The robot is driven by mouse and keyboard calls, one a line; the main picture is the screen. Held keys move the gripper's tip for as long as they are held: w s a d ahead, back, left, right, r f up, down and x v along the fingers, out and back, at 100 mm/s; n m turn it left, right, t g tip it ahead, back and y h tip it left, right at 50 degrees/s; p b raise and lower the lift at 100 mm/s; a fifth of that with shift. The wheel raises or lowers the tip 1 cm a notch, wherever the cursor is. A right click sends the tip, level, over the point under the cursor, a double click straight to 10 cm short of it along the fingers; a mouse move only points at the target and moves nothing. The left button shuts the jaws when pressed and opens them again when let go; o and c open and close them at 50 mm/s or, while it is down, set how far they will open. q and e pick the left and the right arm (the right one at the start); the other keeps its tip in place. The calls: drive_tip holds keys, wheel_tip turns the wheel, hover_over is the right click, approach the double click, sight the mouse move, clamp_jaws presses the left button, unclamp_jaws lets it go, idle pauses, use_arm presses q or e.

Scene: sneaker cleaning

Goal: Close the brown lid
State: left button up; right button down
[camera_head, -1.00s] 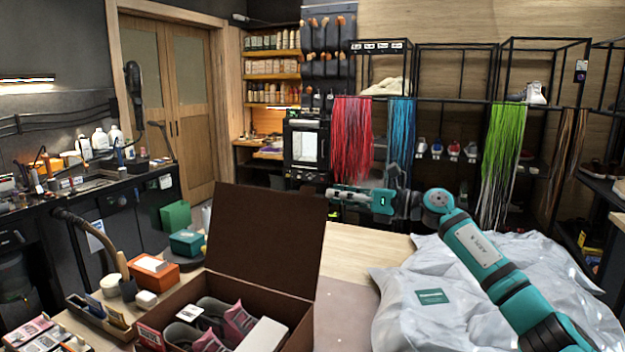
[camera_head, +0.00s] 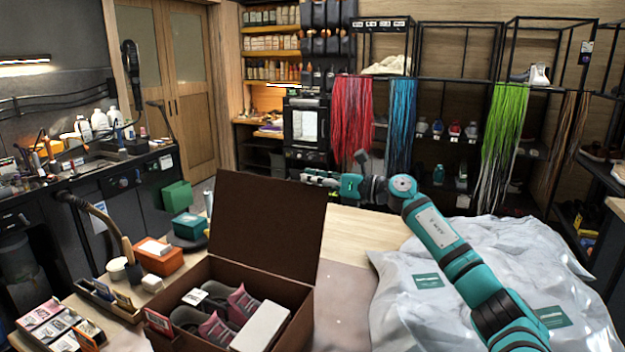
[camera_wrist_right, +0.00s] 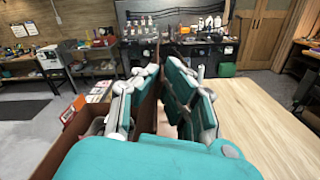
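The brown lid (camera_head: 265,222) stands upright at the back of its open brown box (camera_head: 298,312) in the head view. Grey and pink shoes (camera_head: 222,318) and a white block (camera_head: 260,328) lie in the box. My right gripper (camera_head: 312,178) appears just above and beyond the lid's upper right corner. In the right wrist view its two fingers (camera_wrist_right: 158,88) are spread apart, and the lid (camera_wrist_right: 148,104) shows nearly edge-on in the gap between them. I cannot tell whether they touch it. My left gripper is not in view.
A white plastic-wrapped bundle (camera_head: 400,300) lies right of the box under my right arm. An orange box (camera_head: 158,258), a green box (camera_head: 190,226) and card holders stand to the left. The wooden tabletop (camera_head: 365,232) behind the box is bare.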

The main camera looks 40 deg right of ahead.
idle(0.5)
drive_tip(key=shift+s+a+b, duration=0.2)
drive_tip(key=shift+a+b, duration=0.2)
drive_tip(key=s+a+n+b, duration=0.3)
drive_tip(key=a, duration=0.3)
drive_tip(key=s+a+n+b, duration=0.3)
drive_tip(key=a+n, duration=0.1)
drive_tip(key=a, duration=0.3)
drive_tip(key=shift+s+r, duration=0.3)
drive_tip(key=shift+s, duration=0.1)
drive_tip(key=c, duration=1.5)
unclamp_jaws()
wheel_tip(320, 180, up, 10)
